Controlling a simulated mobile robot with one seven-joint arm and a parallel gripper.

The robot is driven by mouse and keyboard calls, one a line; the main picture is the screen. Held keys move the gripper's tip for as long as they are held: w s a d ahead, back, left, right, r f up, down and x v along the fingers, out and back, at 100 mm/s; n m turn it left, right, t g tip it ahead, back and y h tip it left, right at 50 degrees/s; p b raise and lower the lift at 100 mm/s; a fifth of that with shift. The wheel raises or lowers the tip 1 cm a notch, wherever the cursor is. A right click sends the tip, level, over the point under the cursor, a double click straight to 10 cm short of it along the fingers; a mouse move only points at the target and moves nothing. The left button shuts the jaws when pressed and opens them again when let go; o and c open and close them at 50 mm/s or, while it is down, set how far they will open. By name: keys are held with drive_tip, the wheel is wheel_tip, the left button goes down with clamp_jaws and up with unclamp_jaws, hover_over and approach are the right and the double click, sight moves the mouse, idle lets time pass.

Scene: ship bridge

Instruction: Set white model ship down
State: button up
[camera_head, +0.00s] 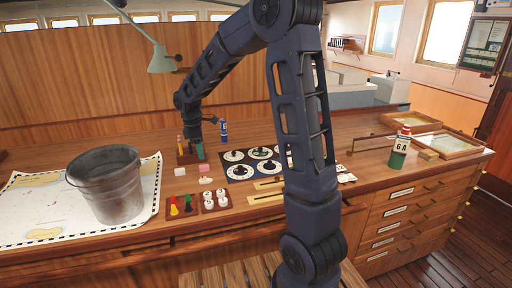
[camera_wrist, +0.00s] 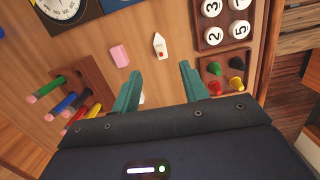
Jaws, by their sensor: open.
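The white model ship (camera_wrist: 159,45) is small, with a pointed bow and a red spot. It lies on the wooden table top just beyond my fingertips in the wrist view. In the head view it is a small white shape (camera_head: 205,181) in front of the pencil stand. My gripper (camera_wrist: 160,72) is open, its two teal fingers apart with the ship not between them. In the head view my gripper (camera_head: 200,150) is partly hidden by the arm and hangs near the pencil stand.
A pink block (camera_wrist: 120,55) lies left of the ship. A pencil stand (camera_wrist: 84,90) is at left, a numbered-disc tray (camera_wrist: 220,25) and pawn tray (camera_wrist: 232,72) at right. Dial cards (camera_head: 240,170) lie nearby. A metal bucket (camera_head: 106,187) stands on the chart (camera_head: 30,212).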

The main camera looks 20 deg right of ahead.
drive_tip(key=s+d+r+m+t, duration=0.2)
drive_tip(key=s+d+r+m, duration=0.85)
drive_tip(key=d, duration=0.45)
drive_tip(key=s+d+m+t, duration=0.1)
drive_tip(key=s+d+m, duration=0.2)
drive_tip(key=s, duration=0.5)
drive_tip(key=s+d+r+m+t+y, duration=0.1)
drive_tip(key=s+d+m, duration=0.3)
drive_tip(key=s, duration=0.4)
drive_tip(key=shift+s+d+r+t, duration=0.2)
drive_tip(key=shift+d+t, duration=0.1)
drive_tip(key=shift+d, duration=0.05)
